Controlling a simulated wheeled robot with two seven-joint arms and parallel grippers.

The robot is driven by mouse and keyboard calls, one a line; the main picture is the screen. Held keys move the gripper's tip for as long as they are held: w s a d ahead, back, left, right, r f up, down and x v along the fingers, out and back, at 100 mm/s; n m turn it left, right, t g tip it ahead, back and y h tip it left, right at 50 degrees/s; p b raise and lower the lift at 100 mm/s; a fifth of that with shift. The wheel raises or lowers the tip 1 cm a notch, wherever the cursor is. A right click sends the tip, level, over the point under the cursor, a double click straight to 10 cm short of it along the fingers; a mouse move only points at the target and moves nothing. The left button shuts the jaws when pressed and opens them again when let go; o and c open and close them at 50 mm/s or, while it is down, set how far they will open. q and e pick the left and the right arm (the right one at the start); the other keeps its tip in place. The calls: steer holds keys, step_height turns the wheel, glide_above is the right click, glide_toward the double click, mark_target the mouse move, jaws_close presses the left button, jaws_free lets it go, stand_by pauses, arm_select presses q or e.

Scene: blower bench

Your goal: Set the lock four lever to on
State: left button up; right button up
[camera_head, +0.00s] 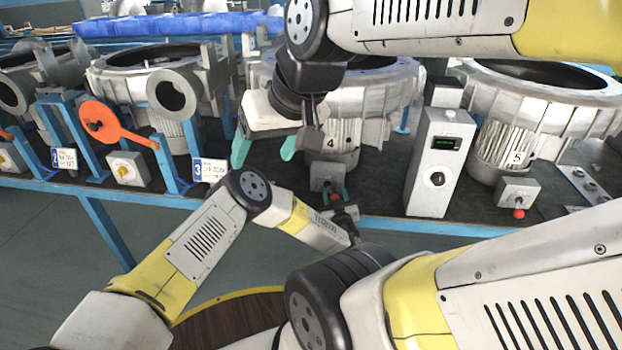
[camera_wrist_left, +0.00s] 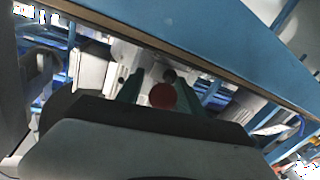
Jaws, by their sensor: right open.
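The lock four lever box (camera_head: 327,175) is a small grey box on the bench front, below the housing marked 4. Its red knob (camera_head: 335,198) points down and forward; the knob also shows in the left wrist view (camera_wrist_left: 162,96). My left gripper (camera_head: 336,195) has its teal fingers on either side of the knob. They look apart, with a small gap to the knob, though contact is hard to judge. My right gripper (camera_head: 264,150) is open and empty, above and left of the lever box. The lever's shaft is mostly hidden.
A grey control box (camera_head: 433,165) with a green display stands to the right. Another red-knobbed lever box (camera_head: 517,192) is by housing 5. An orange lever (camera_head: 115,128) stands at the left. The blue bench edge (camera_head: 400,224) runs close below my left gripper.

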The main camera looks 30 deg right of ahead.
arm_select(q)
steer(key=shift+a, duration=0.1)
steer(key=v, duration=0.7)
steer(key=shift+s, duration=0.35)
steer(key=shift+a, duration=0.1)
